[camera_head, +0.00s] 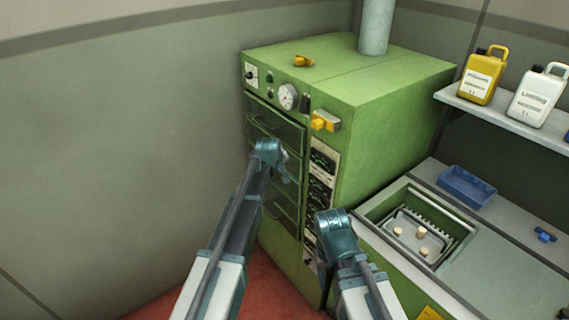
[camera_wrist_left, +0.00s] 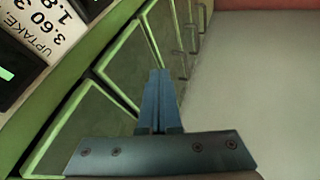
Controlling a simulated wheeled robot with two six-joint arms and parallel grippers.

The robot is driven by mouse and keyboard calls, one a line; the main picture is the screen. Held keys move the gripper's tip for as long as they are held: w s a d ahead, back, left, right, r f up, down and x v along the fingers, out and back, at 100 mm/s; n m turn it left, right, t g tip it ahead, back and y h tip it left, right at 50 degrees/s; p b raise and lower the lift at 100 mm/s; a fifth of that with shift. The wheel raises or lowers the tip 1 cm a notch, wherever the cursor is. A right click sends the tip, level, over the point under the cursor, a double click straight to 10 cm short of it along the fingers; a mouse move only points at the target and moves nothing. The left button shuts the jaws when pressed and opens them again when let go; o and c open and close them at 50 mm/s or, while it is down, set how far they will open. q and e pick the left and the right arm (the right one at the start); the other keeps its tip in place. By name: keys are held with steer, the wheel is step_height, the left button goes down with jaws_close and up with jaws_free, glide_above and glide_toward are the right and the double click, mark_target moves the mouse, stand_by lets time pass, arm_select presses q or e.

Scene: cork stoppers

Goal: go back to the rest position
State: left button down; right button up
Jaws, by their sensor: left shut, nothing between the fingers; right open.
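My left arm reaches up to the front of the green cabinet (camera_head: 400,120), and its gripper (camera_head: 284,172) is mostly hidden behind the wrist in the head view. In the left wrist view the left gripper (camera_wrist_left: 158,100) is shut and empty, with its fingers together in front of the cabinet's drawer fronts (camera_wrist_left: 110,125). My right gripper (camera_head: 320,272) is open beside the lower right part of the cabinet front, partly hidden by its own wrist. Several cork stoppers, such as one cork stopper (camera_head: 398,231), sit in a tray (camera_head: 408,248) in the sunken basin at the right.
A grey counter (camera_head: 490,270) holds a blue bin (camera_head: 467,187) and a small blue item (camera_head: 544,235). A shelf (camera_head: 500,112) carries a yellow jug (camera_head: 482,78) and a white jug (camera_head: 538,97). The grey wall (camera_head: 110,160) at the left has open space before it.

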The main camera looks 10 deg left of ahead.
arm_select(q)
steer(key=p+v, duration=0.3)
steer(key=v, duration=0.3)
steer(key=shift+a, duration=0.15)
arm_select(e)
step_height(320, 180, up, 5)
steer(key=shift+f, duration=0.15)
arm_select(q)
steer(key=shift+f, duration=0.1)
steer(key=s+d+f+m+g, duration=0.1)
steer(key=s+m, duration=0.3)
steer(key=s, duration=0.7)
steer(key=s+d+f+m+g+y, duration=0.1)
steer(key=s+d+f+m+g, duration=0.1)
steer(key=s, duration=1)
steer(key=s+d+f+m+g+y, duration=0.1)
steer(key=s+d+m+g, duration=0.3)
steer(key=s, duration=0.8)
steer(key=shift+d+f+m+g, duration=0.3)
steer(key=shift+m+g, duration=0.1)
steer(key=shift+m, duration=0.4)
arm_select(e)
steer(key=shift+f, duration=0.2)
